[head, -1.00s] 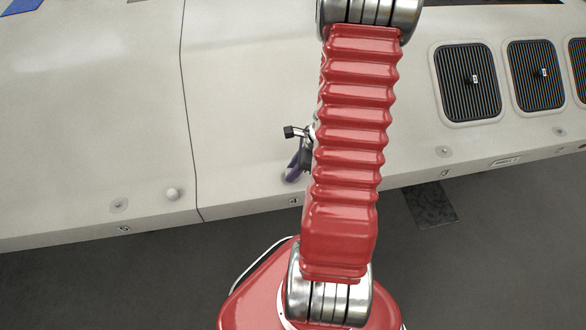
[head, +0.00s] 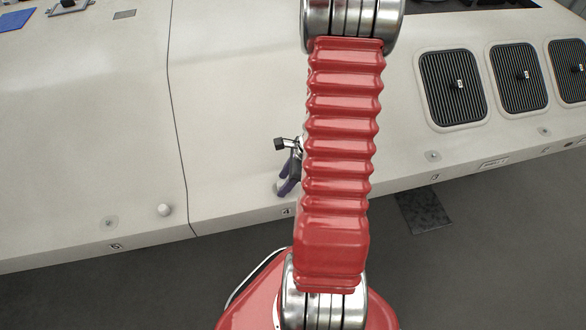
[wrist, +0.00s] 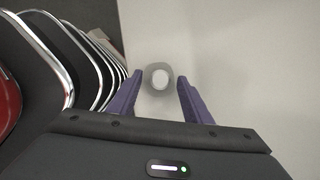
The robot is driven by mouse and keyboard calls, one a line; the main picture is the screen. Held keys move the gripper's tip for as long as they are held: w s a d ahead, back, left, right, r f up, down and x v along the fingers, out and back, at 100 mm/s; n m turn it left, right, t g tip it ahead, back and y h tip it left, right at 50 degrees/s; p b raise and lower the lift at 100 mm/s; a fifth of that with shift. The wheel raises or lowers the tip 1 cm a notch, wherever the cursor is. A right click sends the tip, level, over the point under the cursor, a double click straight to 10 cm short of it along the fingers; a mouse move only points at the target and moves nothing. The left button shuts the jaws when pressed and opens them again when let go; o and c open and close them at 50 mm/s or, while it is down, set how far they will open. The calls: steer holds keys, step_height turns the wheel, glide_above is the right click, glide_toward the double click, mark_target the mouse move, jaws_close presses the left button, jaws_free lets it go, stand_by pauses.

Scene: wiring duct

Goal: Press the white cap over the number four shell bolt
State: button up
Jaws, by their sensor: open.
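My gripper (head: 280,192) hangs over the pale shell beside the label 4 (head: 286,211), partly behind my arm in the head view. In the wrist view its two purple fingers (wrist: 160,92) are open, with a gap between them. In that gap a round white piece (wrist: 159,79) sits within a grey disc on the shell, a little beyond the fingertips and apart from both. I cannot tell whether it is a cap or a bare bolt head. The number four bolt is hidden in the head view. A white domed cap (head: 165,210) stands on the shell left of the seam.
A grey bolt (head: 109,222) is left of the domed cap, and another (head: 433,156) lies right of my arm. Ribbed vents (head: 453,87) fill the right side. The shell's front edge drops to a dark floor (head: 140,290). The shell left of my gripper is mostly clear.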

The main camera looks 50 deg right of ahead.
steer(key=v, duration=1.3)
steer(key=shift+r, duration=0.1)
stand_by(0.9)
steer(key=a+r+n+t+h, duration=0.1)
steer(key=a+r+n, duration=0.9)
steer(key=a+n, duration=0.3)
steer(key=a+r+n+t+h, duration=0.1)
steer(key=a+r+n, duration=1)
steer(key=a+n, duration=0.3)
steer(key=shift+w+r+n+h, duration=0.15)
steer(key=shift+w+n+h, duration=0.25)
steer(key=shift+n, duration=0.2)
